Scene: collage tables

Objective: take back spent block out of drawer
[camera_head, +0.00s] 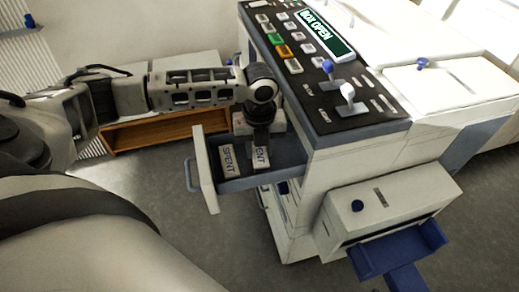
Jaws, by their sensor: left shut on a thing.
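A drawer (204,172) stands pulled out from the white machine, its pale front panel with a blue-grey handle facing left. My left gripper (261,143) reaches down into the drawer and is shut on a pale block (261,159), whose visible lettering reads "ENT". Another pale block (228,161) marked "SPENT" lies in the drawer just left of the held one. A further pale block shows behind the gripper, partly hidden by it. I cannot tell whether the held block touches the drawer floor. My right gripper is not in view.
The machine's sloped panel (345,112) has coloured buttons, levers and a display reading "BOX OPEN". A lower white unit (385,212) with a blue tray (397,251) stands at right. A wooden shelf (155,133) is behind my arm. Grey floor is open before the drawer.

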